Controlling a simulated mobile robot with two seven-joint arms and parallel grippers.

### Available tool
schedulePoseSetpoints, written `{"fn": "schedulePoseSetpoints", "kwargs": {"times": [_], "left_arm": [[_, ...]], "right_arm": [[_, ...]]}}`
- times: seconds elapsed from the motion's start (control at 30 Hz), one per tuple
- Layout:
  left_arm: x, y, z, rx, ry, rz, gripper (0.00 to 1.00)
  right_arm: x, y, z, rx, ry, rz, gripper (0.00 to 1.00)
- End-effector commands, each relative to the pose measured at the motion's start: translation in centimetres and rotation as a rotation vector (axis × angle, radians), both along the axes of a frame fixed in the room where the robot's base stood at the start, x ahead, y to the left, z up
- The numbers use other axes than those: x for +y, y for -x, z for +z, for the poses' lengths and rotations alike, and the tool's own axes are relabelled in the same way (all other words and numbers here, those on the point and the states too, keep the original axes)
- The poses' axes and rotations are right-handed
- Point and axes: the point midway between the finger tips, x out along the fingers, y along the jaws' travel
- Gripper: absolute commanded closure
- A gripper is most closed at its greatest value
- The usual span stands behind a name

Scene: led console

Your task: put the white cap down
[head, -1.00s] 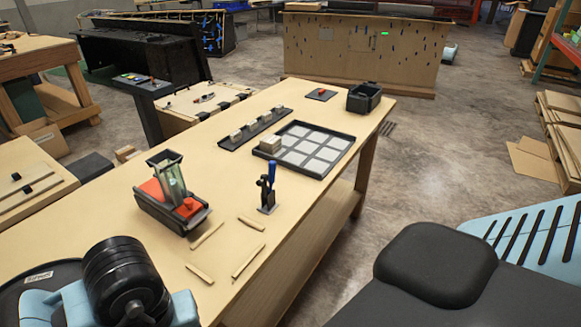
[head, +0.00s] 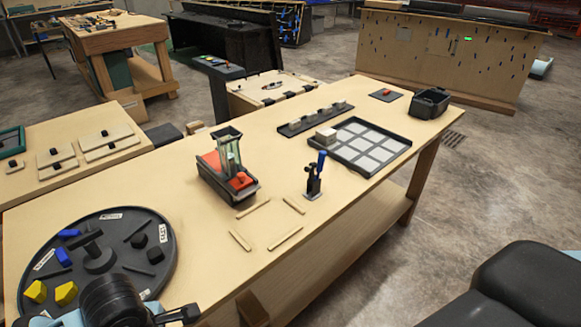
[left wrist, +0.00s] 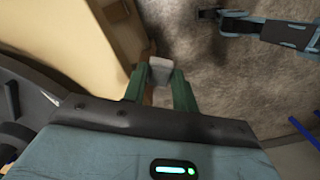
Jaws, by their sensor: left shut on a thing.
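The white cap (left wrist: 160,72) shows as a small pale block between the green fingertips of my left gripper (left wrist: 159,86) in the left wrist view. The gripper is shut on it, beside the table edge with the floor beneath. In the head view my left arm comes in at the bottom left, over the near rim of a round dark tray (head: 152,222); the cap cannot be made out there.
The wooden table (head: 340,215) carries a red-and-black fixture (head: 228,178), a blue-handled clamp (head: 315,178), a dark grid tray (head: 398,150), a rail of small pale blocks (head: 315,119) and a black bin (head: 429,103). Thin wooden strips frame a bare patch near the front.

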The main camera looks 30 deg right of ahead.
Motion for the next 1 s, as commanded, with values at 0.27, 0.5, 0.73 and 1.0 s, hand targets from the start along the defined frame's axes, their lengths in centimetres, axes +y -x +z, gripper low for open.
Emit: {"fn": "schedulePoseSetpoints", "kwargs": {"times": [0.27, 0.5, 0.73, 1.0], "left_arm": [[4.1, 0.8, -1.9, -0.003, 0.002, -0.447, 0.93], [7.6, 1.6, -3.2, -0.006, 0.001, -0.832, 0.93], [10.3, 2.4, -4.1, -0.008, -0.001, -1.144, 0.93], [11.5, 2.7, -4.4, -0.01, -0.004, -1.293, 0.93]], "right_arm": [[0.0, -0.2, 0.4, -0.007, -0.001, -0.003, 1.0], [-0.1, -0.5, 0.8, -0.017, 0.002, 0.0, 1.0], [-0.4, -0.7, 1.0, -0.023, 0.011, 0.009, 1.0], [-0.4, -0.7, 1.1, -0.025, 0.011, 0.009, 1.0]]}}
